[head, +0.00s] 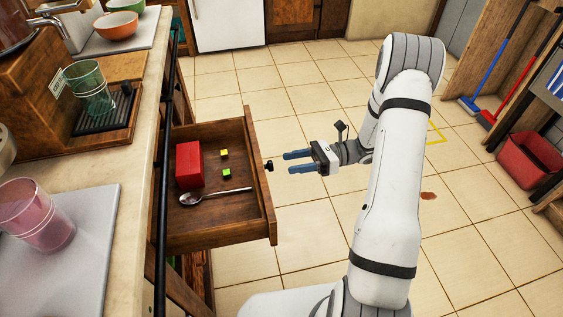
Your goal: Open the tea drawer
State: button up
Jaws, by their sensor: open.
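A wooden drawer (257,190) under the counter stands pulled out. Inside it lie a red box (189,164), a small yellow cube (224,153), a small green cube (227,173) and a metal spoon (216,196). A dark round knob (268,166) sits on the drawer's front face. My gripper (286,163) is to the right of the knob, its two blue fingers apart and pointing left at it. A small gap shows between the fingertips and the knob. The gripper looks empty.
The counter (128,200) at left holds a green glass (91,88) on a drip tray, a pink cup (38,214) and bowls. A black rail (161,190) runs along its edge. A red bucket (525,160) and brooms stand at right. Tiled floor is open around my arm.

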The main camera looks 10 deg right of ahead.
jog(key=d, duration=0.3)
jog(key=shift+w, duration=0.1)
jog(key=shift+a, duration=0.1)
